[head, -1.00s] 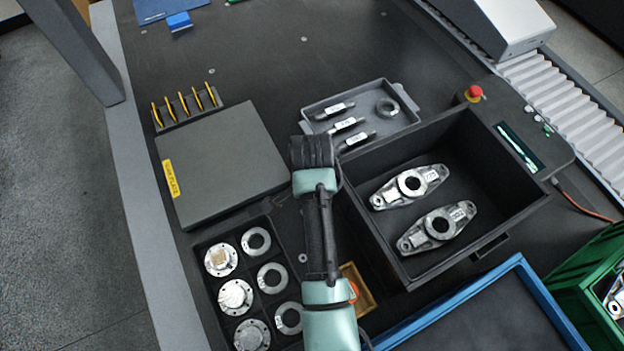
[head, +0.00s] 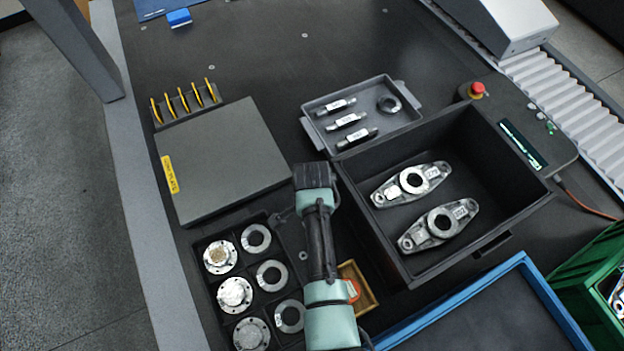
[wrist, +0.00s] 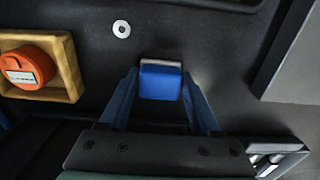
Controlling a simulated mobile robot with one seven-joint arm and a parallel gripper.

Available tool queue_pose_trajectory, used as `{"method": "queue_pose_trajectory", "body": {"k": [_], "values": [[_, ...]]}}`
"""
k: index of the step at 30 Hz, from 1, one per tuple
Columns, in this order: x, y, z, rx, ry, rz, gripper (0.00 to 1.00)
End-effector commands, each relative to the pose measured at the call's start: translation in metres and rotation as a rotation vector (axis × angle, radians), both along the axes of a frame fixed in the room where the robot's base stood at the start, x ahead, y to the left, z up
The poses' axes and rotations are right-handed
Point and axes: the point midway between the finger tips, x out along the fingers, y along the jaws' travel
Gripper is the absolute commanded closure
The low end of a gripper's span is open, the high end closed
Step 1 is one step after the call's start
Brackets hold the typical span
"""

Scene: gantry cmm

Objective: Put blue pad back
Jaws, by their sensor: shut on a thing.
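In the wrist view a small blue pad (wrist: 160,84) with a pale strip along its far edge sits between the two fingers of my gripper (wrist: 159,76). The fingers are shut on it. Dark floor of the table shows around it; I cannot tell whether the pad touches the surface. In the head view my arm hides the gripper and the held pad. There the wrist is between the grey plate (head: 222,155) and the large black bin (head: 480,140). Another blue block (head: 179,18) lies at the far left by a blue mat (head: 150,8).
A wooden tray (head: 368,300) with an orange round item (wrist: 30,65) is close to my arm. A compartment tray (head: 212,285) of metal flanges is on the left. A grey tray (head: 412,118) stands behind the bin. The table's far middle is clear.

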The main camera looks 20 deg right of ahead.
Motion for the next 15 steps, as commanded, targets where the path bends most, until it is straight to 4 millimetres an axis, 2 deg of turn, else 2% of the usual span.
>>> {"method": "queue_pose_trajectory", "body": {"k": [2,3,6,7,15], "values": [[-0.0001,0.0001,-0.0039,0.0,0.001,0.0,0.81],[-0.0001,0.0001,-0.0025,0.0,0.001,0.0,0.29],[-0.0002,0.0001,-0.0024,0.0,0.001,0.0,0.11],[-0.0002,0.0001,-0.0023,0.0,0.001,0.0,0.06],[-0.0002,0.0,-0.0017,0.0,0.001,0.0,0.06]]}}
